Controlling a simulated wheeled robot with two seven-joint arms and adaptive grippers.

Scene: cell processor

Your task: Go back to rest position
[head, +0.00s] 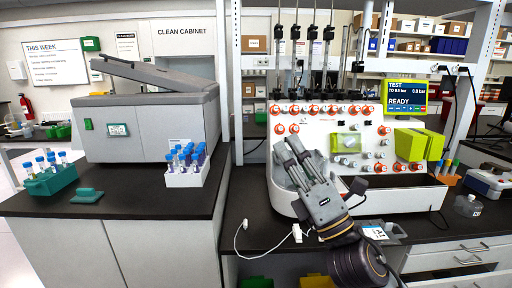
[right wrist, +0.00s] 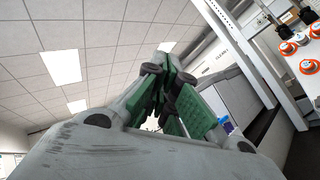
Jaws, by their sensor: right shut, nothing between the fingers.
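My right gripper (head: 291,160) is in front of the white cell processor (head: 325,122), left of its middle. Its fingers point up and to the left, and my right arm comes up from the bottom of the head view. In the right wrist view the gripper's green-padded fingers (right wrist: 165,95) are closed together with nothing between them, and the ceiling is behind them. My left gripper is in neither view.
A grey centrifuge (head: 150,115) with a raised lid stands on the left bench. In front are a white rack (head: 185,178) of capped tubes and a teal rack (head: 52,180). A white cable (head: 240,238) lies on the bench. A clear bottle (head: 467,206) stands at the right.

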